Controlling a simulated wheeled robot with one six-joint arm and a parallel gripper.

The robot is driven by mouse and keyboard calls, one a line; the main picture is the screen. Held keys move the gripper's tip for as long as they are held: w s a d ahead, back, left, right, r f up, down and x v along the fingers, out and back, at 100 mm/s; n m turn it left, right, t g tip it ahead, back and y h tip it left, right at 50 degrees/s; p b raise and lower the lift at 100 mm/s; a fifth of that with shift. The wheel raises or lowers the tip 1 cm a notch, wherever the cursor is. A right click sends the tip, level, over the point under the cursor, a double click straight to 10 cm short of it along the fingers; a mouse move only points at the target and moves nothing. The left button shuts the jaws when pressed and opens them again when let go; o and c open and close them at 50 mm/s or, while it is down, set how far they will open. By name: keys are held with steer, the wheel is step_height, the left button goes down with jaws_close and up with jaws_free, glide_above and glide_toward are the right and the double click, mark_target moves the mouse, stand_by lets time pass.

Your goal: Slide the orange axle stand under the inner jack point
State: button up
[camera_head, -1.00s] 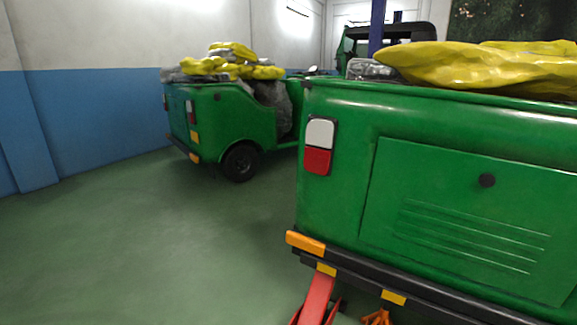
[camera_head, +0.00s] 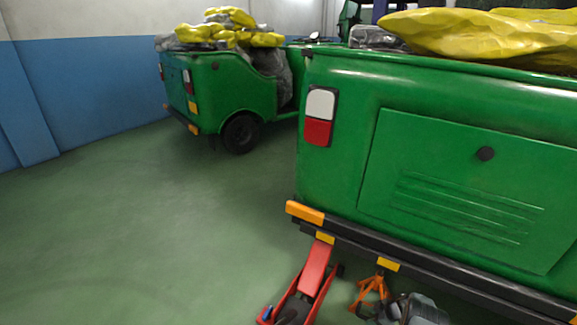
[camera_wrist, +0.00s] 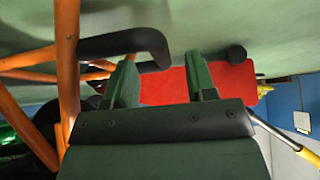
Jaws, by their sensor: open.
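The orange axle stand (camera_head: 371,289) stands on the floor by the rear bumper, just below and slightly left of a yellow patch (camera_head: 388,265), probably marking the inner jack point. I cannot tell whether its top is right under the point. My gripper (camera_head: 412,308) is low at the bottom edge, right of the stand. In the wrist view my gripper (camera_wrist: 162,78) has its green fingers apart. The stand's orange legs (camera_wrist: 67,60) fill the left side. A dark bent bar (camera_wrist: 120,42), probably the stand's handle, reaches across to just beyond the left fingertip. Nothing is visibly held.
A red floor jack (camera_head: 314,268) is left of the stand, under another yellow patch (camera_head: 325,238); it also shows in the wrist view (camera_wrist: 230,82). The green rickshaw's black bumper (camera_head: 440,275) overhangs the stand. Open floor (camera_head: 150,230) lies to the left.

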steer(key=shift+p+v, duration=0.95)
steer(key=shift+v, duration=1.75)
